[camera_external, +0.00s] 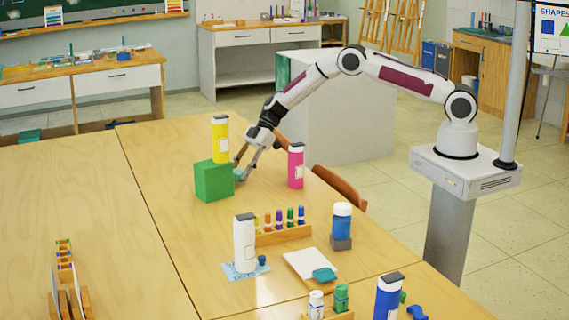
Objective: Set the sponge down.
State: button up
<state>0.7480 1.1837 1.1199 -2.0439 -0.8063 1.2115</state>
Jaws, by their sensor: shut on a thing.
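My gripper (244,172) reaches down at the far part of the wooden table, between the green block and the pink bottle. It is shut on a small teal piece, which looks like the sponge (239,175), low beside the right side of the green block (213,181). The fingers partly hide the sponge. I cannot tell whether it touches the tabletop or the block. Another teal piece (324,274) lies on a white sheet or board (305,262) nearer the camera.
A pink bottle (296,166) stands right of my gripper. A rack of paint tubes (284,235), a white bottle (244,243) and a blue bottle (342,222) stand nearer. The table's left part is largely clear.

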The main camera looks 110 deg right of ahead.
aim_at(240, 170)
jog(key=shift+r, duration=4.4)
notch_tip(240, 170, up, 26)
jog(key=w+a+n+y, duration=0.2)
jog(key=w+a, duration=0.1)
jog(key=a, duration=1.2)
jog(key=s+a+n+g+y, duration=0.1)
jog(key=s+a+n+g, duration=0.15)
jog(key=a, duration=1.35)
notch_tip(240, 170, down, 26)
jog(key=shift+w+d, duration=0.2)
jog(key=shift+w, duration=0.1)
jog(key=shift+r+t, duration=0.1)
jog(key=shift+t, duration=0.15)
jog(key=shift+f, duration=3.1)
